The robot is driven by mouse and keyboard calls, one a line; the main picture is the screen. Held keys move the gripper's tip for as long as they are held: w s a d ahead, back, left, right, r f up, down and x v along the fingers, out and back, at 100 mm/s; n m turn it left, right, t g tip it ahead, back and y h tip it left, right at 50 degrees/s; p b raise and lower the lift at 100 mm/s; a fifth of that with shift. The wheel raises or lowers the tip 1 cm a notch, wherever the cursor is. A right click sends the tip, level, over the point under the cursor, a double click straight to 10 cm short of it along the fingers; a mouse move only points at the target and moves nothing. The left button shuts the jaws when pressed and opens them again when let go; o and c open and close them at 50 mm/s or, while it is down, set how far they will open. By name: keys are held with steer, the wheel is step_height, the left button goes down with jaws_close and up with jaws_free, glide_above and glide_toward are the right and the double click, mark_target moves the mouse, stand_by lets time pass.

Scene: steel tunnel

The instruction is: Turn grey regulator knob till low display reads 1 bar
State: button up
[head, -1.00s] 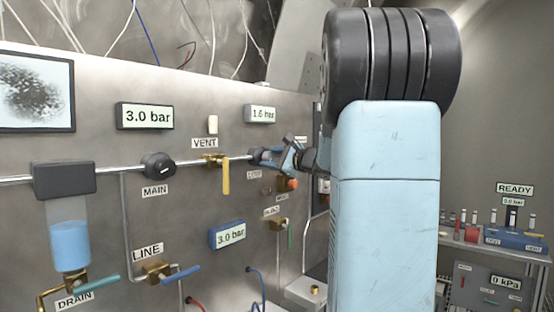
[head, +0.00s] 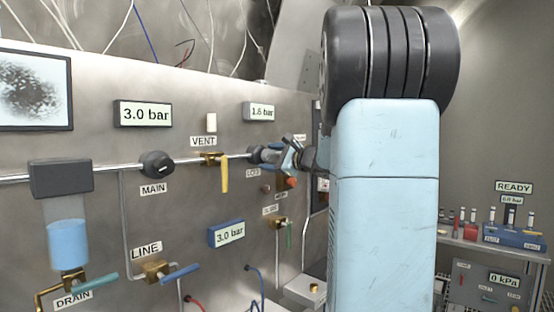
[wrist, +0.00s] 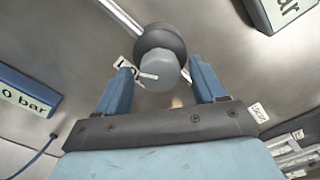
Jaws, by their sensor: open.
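The grey regulator knob (wrist: 158,72) shows in the wrist view on a dark round body, with a white pointer mark on its face. In the head view the regulator (head: 258,154) sits on the pipe, partly hidden by my gripper (head: 284,153). In the wrist view my gripper (wrist: 160,66) is open, with one blue finger on each side of the knob; gaps show beside it. The display above the regulator (head: 260,112) reads 1.6 bar in the head view. The label beside the knob is partly covered.
The MAIN knob (head: 156,164) and a 3.0 bar display (head: 145,114) are on the left. The yellow VENT lever (head: 225,176) hangs near my gripper. A blue-framed 3.0 bar display (head: 227,233) is lower down.

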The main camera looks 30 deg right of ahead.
steer(key=v, duration=1.3)
steer(key=shift+s, duration=0.4)
